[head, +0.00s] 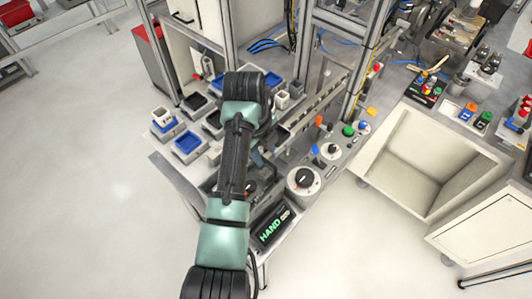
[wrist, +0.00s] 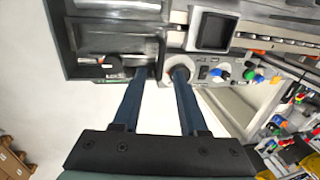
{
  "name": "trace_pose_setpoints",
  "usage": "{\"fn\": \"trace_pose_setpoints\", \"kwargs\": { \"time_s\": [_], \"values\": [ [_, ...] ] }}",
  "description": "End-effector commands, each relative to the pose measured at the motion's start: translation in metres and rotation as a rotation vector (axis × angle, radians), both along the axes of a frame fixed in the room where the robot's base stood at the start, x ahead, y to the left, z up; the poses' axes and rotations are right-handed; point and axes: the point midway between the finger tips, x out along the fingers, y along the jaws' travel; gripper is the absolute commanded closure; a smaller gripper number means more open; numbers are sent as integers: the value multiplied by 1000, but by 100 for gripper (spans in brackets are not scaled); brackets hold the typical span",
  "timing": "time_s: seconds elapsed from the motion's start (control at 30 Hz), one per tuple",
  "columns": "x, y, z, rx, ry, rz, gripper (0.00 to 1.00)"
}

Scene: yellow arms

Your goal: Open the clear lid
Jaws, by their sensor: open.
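In the wrist view, what looks like the clear lid (wrist: 112,50) is a see-through grey panel in a dark-framed box at the upper left. A black part with a red mark shows near its lower edge. My gripper (wrist: 160,76) is open with nothing between its two long blue fingers. The left fingertip is by the lower right corner of the dark box; the right one is over a round knob on the grey panel. I cannot tell whether either touches. In the head view my arm hides most of the lid and the gripper.
A panel with a large round dial (head: 303,181), coloured knobs and a display reading HAND (head: 272,227) lies right of my arm. Blue trays (head: 187,143) stand to the left. An open white cabinet (head: 420,165) is at the right. The floor at left is clear.

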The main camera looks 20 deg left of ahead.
Motion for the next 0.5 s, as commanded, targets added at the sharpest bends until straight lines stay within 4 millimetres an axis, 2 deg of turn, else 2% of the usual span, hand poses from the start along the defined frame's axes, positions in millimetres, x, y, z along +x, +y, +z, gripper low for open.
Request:
{"fn": "trace_pose_setpoints", "kwargs": {
  "time_s": [0.2, 0.5],
  "values": [
    [5, -2, -25, 0, 1, -1, 58],
    [6, -2, -33, 1, -1, -1, 58]
  ]
}}
